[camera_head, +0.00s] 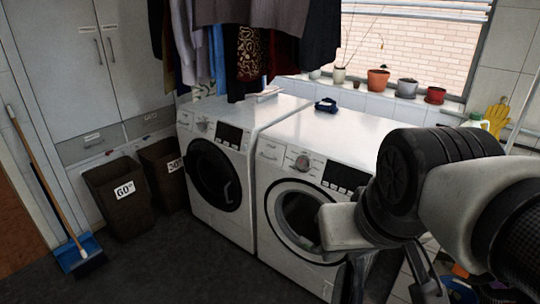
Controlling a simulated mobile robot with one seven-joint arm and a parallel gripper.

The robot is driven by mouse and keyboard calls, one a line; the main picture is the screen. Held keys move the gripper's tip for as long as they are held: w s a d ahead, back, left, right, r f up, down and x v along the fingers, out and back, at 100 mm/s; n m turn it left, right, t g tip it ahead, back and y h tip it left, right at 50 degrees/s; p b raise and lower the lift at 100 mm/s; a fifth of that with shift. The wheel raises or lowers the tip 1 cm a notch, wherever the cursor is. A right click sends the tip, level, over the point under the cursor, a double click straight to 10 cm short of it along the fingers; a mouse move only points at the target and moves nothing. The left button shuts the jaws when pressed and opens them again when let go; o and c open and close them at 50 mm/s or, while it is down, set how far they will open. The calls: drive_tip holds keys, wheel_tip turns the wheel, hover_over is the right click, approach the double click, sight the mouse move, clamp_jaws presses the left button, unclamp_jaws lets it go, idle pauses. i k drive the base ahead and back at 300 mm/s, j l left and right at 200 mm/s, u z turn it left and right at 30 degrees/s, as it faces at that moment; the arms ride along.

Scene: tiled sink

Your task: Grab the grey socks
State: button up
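I cannot make out clearly grey socks. A small dark blue folded bundle (326,105), possibly socks, lies on top of the right washing machine (300,130), near its back edge. A small pale item (268,92) lies on the left washing machine (245,118); it is too small to identify. My arm fills the right side of the view. My gripper (388,285) is low, in front of the right machine, well apart from the dark bundle. Its fingertips are not clearly visible, so I cannot tell whether it is open or shut.
Clothes (250,45) hang above the left machine. Flower pots (377,79) stand on the windowsill. Two dark laundry bins (118,205), one marked 60°, stand left of the machines. A broom (45,180) and blue dustpan (78,252) are at far left. The dark floor between is clear.

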sight(305, 242)
drive_tip(key=j+z, duration=0.3)
drive_tip(key=j, duration=0.85)
drive_tip(key=i+j+z, duration=0.15)
drive_tip(key=j, duration=0.2)
drive_tip(key=j+z, duration=0.1)
drive_tip(key=j, duration=0.25)
drive_tip(key=i+j+z, duration=0.15)
drive_tip(key=j, duration=0.25)
drive_tip(key=i+j+z, duration=0.3)
drive_tip(key=i, duration=0.25)
drive_tip(key=i+j+z, duration=0.35)
drive_tip(key=i, duration=0.2)
drive_tip(key=i+l, duration=0.1)
drive_tip(key=i, duration=0.5)
